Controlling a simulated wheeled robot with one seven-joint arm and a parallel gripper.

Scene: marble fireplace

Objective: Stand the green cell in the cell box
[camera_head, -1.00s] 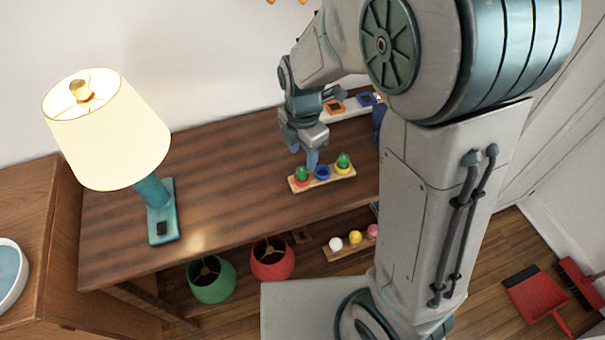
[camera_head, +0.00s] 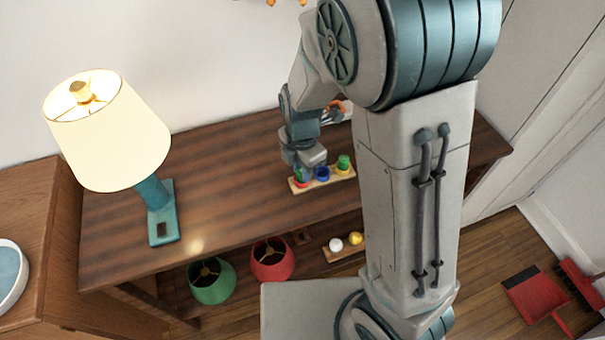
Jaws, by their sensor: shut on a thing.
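A wooden strip (camera_head: 328,183) on the table carries a red cup (camera_head: 303,184), a blue cup (camera_head: 322,174) and a yellow cup (camera_head: 346,171). A green piece (camera_head: 298,173) shows at the red cup, and another green piece (camera_head: 343,161) stands in the yellow cup. My gripper (camera_head: 304,173) is down at the red cup, shut on the green piece there. Its fingers partly hide that piece. I cannot make out for sure which thing is the cell box.
A lit lamp (camera_head: 110,130) stands at the left of the brown table (camera_head: 235,180). An orange-marked thing (camera_head: 337,105) at the back is mostly hidden by my arm. Green (camera_head: 212,279) and red (camera_head: 272,260) shades and a strip of balls (camera_head: 345,250) sit below.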

